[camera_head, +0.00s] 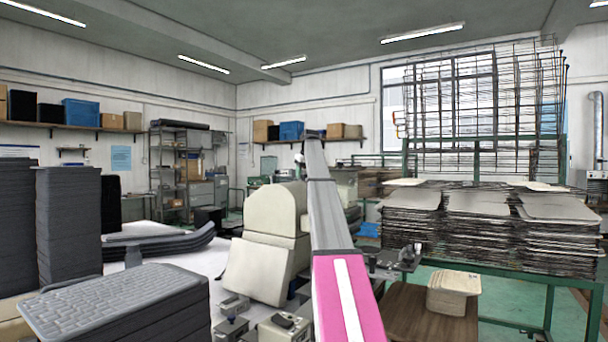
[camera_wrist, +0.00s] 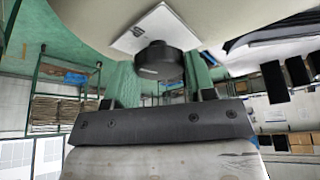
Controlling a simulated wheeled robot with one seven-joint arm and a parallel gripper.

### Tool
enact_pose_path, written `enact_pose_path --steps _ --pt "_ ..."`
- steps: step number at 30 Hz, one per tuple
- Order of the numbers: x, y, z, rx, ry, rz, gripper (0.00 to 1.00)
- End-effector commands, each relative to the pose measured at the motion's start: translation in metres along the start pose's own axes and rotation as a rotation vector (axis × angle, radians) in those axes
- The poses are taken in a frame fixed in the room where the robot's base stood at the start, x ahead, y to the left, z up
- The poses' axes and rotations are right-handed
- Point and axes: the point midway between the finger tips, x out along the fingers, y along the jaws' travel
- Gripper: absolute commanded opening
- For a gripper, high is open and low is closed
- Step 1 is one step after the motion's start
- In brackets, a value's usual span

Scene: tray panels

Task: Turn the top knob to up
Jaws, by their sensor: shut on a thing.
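In the wrist view a round black knob (camera_wrist: 160,60) stands out from a white square plate (camera_wrist: 128,38) on a pale surface. A small light mark shows on the knob's side. The exact contact is hard to see from this angle. In the head view my arm covers the middle, and neither the knob nor the gripper can be made out.
A cream machine (camera_head: 270,235) stands left of my arm. Grey stacked trays (camera_head: 120,300) are at the front left. A green-framed table (camera_head: 480,268) bearing piled flat sheets is on the right, with a small carton (camera_head: 453,293) before it.

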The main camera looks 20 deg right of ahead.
Motion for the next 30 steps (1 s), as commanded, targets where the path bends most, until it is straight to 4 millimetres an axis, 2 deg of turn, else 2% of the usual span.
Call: enact_pose_path --steps 11,21,22,24,30 --pt "-0.0004 -0.002 -0.0003 0.222 0.0 0.093 0.26" --pt "-0.0006 -0.0018 -0.0005 0.241 0.001 0.099 0.26" --pt "-0.0006 -0.0018 -0.0005 0.24 0.001 0.099 0.57" --pt "-0.0005 -0.0018 -0.0004 0.24 0.001 0.099 0.75" --pt "-0.0003 -0.0018 -0.0003 0.239 0.0 0.099 0.75"
